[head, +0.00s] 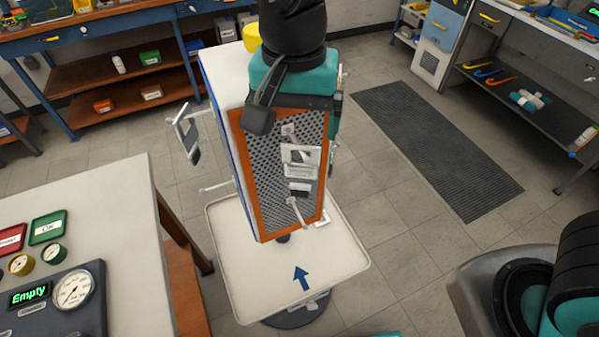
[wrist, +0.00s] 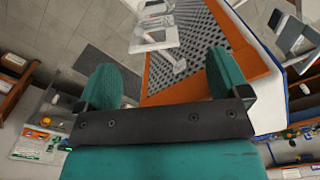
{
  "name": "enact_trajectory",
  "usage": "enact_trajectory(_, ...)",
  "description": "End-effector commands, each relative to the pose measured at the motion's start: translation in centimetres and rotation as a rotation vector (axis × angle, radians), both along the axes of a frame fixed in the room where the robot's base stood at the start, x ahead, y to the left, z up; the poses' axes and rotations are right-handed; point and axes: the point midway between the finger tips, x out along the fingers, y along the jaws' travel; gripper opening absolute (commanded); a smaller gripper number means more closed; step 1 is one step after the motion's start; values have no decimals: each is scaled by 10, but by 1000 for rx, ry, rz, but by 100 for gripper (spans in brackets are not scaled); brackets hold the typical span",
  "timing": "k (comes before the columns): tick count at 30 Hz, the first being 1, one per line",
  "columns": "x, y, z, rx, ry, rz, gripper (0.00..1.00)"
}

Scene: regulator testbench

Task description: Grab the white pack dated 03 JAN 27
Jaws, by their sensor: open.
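No date is readable in either view, so I cannot tell which white item is the pack dated 03 JAN 27. White and clear items (head: 300,155) sit against a dark perforated panel with an orange frame (head: 247,190). A smaller white item (head: 299,189) is just below them. In the wrist view, white framed items (wrist: 153,35) show beyond my gripper (wrist: 162,65), in front of the same panel. My gripper's two teal fingers are wide apart with nothing between them. The head view shows my arm above the panel's top edge, hiding part of it.
The panel stands over a white tray base (head: 345,262) with a blue arrow. White brackets (head: 187,135) stick out on its left. A pale bench (head: 110,215) with a gauge stands at left.

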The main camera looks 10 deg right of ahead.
Motion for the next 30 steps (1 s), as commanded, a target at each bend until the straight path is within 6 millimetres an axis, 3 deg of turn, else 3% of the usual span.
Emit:
enact_trajectory(12,-2,-8,-49,-1,2,0,94)
enact_trajectory(20,-1,-8,-53,1,0,0,94)
enact_trajectory(28,-1,-8,-53,1,0,0,32)
enact_trajectory(30,-1,-8,-53,1,0,0,27)
